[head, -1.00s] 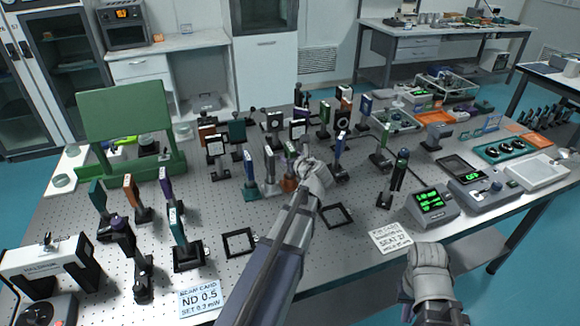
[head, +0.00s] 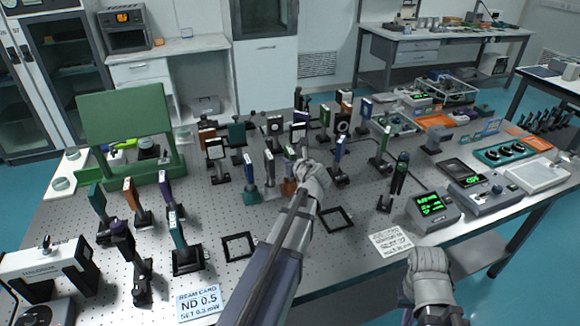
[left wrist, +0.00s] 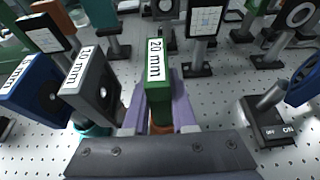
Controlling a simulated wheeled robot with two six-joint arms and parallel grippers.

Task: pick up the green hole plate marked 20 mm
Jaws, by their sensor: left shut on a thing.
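The green hole plate marked 20 mm (left wrist: 158,80) stands upright in the middle of the left wrist view, its white label facing the camera. My left gripper (left wrist: 158,116) is shut on it, with a purple finger on each side. An orange part shows just below the plate between the fingers. In the head view my left gripper (head: 303,160) is among the posts at the table's middle, and my own wrist mostly hides the plate. My right wrist shows at the lower right in the head view, its fingers hidden.
A dark base (left wrist: 265,120) with a post is to the right. More mounts stand behind. Flat black frames (head: 238,247) lie on the table's front.

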